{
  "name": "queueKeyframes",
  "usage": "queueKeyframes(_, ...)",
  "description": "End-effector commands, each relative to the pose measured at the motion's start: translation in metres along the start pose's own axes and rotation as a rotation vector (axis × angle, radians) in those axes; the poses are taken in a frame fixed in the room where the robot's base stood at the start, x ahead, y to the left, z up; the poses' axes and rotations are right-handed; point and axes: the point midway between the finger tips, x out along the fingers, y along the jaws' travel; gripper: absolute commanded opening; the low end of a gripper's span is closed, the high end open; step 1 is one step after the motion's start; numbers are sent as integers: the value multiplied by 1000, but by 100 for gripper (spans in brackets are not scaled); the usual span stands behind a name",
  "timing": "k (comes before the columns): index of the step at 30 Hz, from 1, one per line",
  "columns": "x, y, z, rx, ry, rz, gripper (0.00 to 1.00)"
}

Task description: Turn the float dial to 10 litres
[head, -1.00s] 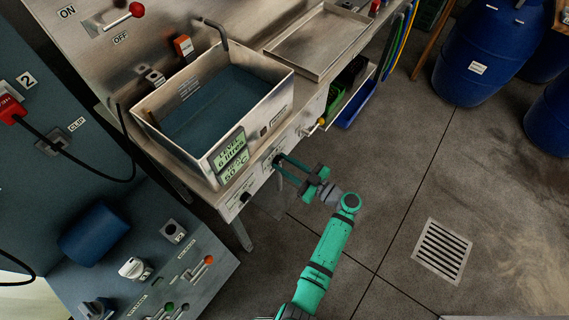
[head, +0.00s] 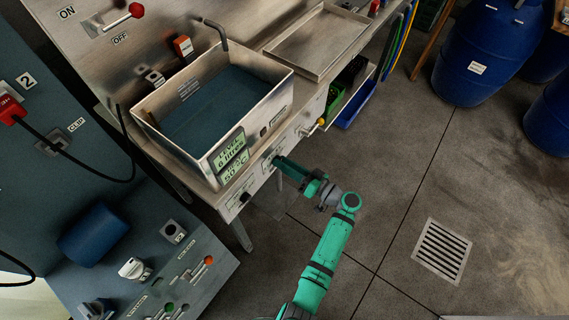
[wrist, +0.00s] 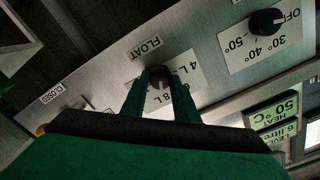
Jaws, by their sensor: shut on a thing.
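The float dial (wrist: 159,76) is a small black knob on a white scale plate (wrist: 185,72), on the metal front panel. In the wrist view the FLOAT label (wrist: 145,47) stands beside it, with 4 L and 8 L marks legible; fingers hide part of the scale. My gripper (wrist: 160,84) is shut on the dial, one green finger on each side. In the head view my gripper (head: 279,162) reaches the panel below the tank (head: 270,92) and hides the dial. The dial's pointer is too dark to read. The level display (head: 229,148) reads 6 litres.
The heat dial (wrist: 267,20) sits beside the float dial, with 30°, 40° and 50° marks. The heat display (head: 235,171) reads 50 °C. A yellow-tipped lever (head: 321,122) juts from the panel. Floor around the drain grate (head: 442,250) is clear.

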Motion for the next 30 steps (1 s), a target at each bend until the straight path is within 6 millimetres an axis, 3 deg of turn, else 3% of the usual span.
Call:
queueKeyframes(18,-1,2,0,575,2,1,5)
queueKeyframes(30,-1,4,0,840,3,2,5)
